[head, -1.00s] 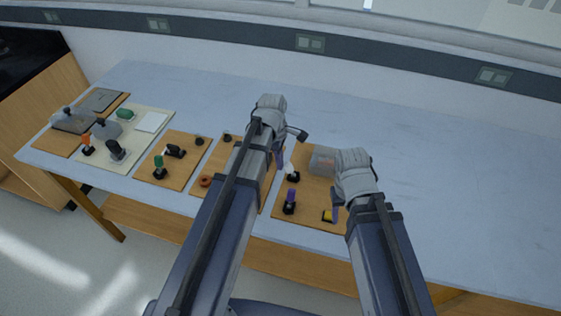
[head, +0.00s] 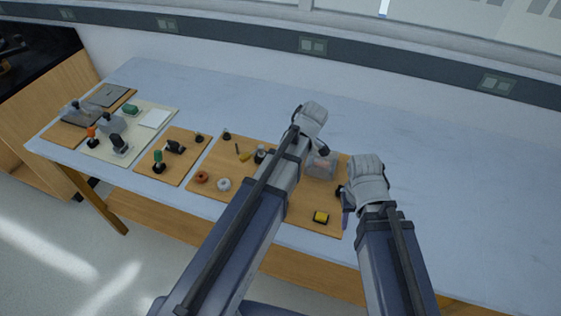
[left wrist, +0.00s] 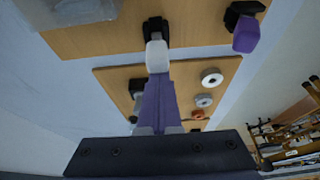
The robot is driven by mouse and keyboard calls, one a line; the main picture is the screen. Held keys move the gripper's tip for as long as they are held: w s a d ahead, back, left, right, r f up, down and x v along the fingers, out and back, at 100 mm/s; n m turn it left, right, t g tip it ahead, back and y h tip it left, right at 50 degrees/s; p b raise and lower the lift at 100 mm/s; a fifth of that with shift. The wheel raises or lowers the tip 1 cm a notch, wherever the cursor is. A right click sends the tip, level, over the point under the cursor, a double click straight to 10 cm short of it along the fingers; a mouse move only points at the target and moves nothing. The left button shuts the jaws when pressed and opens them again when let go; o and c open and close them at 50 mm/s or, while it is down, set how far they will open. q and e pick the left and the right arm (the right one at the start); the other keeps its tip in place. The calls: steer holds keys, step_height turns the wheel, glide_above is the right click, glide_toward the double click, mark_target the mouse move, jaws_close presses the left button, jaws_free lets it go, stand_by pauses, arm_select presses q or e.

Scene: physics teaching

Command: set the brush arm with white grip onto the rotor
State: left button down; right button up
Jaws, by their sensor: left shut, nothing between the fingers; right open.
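In the left wrist view, the brush arm with white grip (left wrist: 157,56) stands on a wooden board, its white block joined to a black base. My left gripper (left wrist: 158,85) is shut and empty, its purple fingers pointing at the white grip; I cannot tell whether they touch it. In the head view my left gripper (head: 312,118) is over the right board, and its arm hides the white grip. A brush arm with purple grip (left wrist: 246,34) stands to its right in the wrist view. My right gripper (head: 346,205) is open by the board's right edge. I cannot clearly identify the rotor.
A clear box (head: 320,165) and a yellow-topped block (head: 321,217) are on the right board. An orange ring (head: 201,177) and a pale ring (head: 223,184) lie left of my left arm. Other boards with parts stand left. The table's right and back are clear.

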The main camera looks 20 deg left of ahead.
arm_select(q)
steer(key=shift+d+y, duration=0.35)
steer(key=shift+y, duration=0.05)
arm_select(e)
steer(key=shift+f, duration=0.35)
arm_select(q)
steer(key=shift+d+r, duration=0.1)
steer(key=shift+d, duration=0.05)
arm_select(e)
steer(key=shift+r, duration=0.1)
arm_select(q)
steer(key=shift+d, duration=0.45)
arm_select(e)
steer(key=shift+d, duration=0.25)
arm_select(q)
steer(key=shift+a, duration=0.15)
arm_select(e)
steer(key=shift+a, duration=0.1)
steer(key=shift+r, duration=0.1)
arm_select(q)
steer(key=shift+r+p, duration=0.8)
steer(key=shift+p, duration=0.05)
arm_select(e)
steer(key=shift+r, duration=0.75)
